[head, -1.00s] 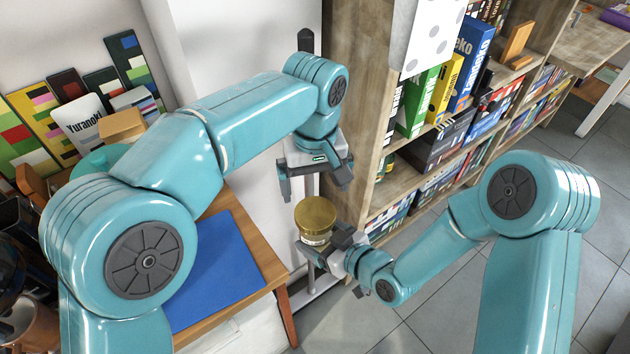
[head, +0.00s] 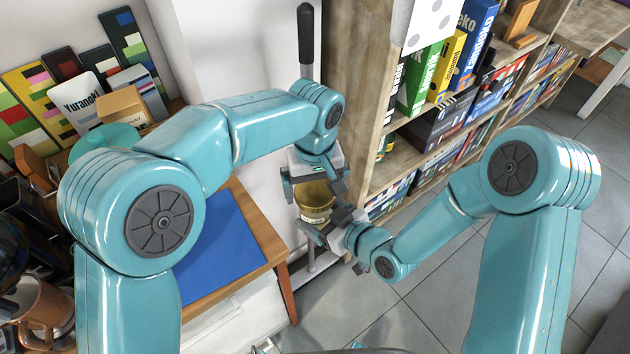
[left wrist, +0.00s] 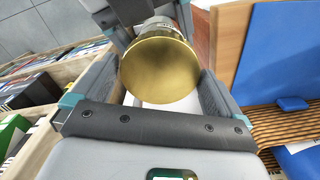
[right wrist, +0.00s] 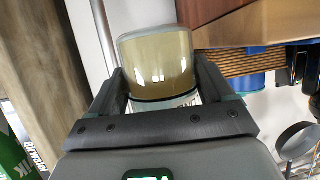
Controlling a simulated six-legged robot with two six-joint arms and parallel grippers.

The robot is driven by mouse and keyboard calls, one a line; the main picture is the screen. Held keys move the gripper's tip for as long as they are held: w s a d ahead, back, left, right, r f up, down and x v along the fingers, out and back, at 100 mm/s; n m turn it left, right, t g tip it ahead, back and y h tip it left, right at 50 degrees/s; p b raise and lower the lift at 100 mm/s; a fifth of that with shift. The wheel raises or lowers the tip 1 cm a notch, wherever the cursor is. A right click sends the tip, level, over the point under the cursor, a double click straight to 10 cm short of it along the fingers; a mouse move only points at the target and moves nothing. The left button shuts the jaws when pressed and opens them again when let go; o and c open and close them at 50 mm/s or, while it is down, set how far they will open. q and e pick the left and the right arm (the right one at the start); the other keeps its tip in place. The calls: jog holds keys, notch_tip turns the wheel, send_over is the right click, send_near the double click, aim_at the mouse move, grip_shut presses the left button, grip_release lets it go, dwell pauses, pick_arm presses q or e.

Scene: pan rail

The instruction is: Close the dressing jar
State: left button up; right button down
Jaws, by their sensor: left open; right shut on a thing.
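The dressing jar (head: 315,212) is a clear jar with a pale label and a gold lid (head: 316,194). My right gripper (head: 328,228) is shut on the jar's body and holds it upright in the air, beside the shelf. In the left wrist view the gold lid (left wrist: 160,70) lies between the open fingers. I cannot tell how tightly the lid sits.
A wooden table (head: 262,232) with a blue mat (head: 222,255) stands left of the jar. A wooden bookshelf (head: 352,110) with books and boxes stands close on the right. A thin pole (head: 306,50) rises behind the left gripper. Tiled floor (head: 420,300) lies open below.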

pick_arm(q)
jog(key=shift+c, duration=0.3)
jog(key=c, duration=0.8)
jog(key=m, duration=0.3)
jog(key=o, duration=0.9)
jog(key=shift+c, duration=0.2)
jog(key=shift+r, duration=2.3)
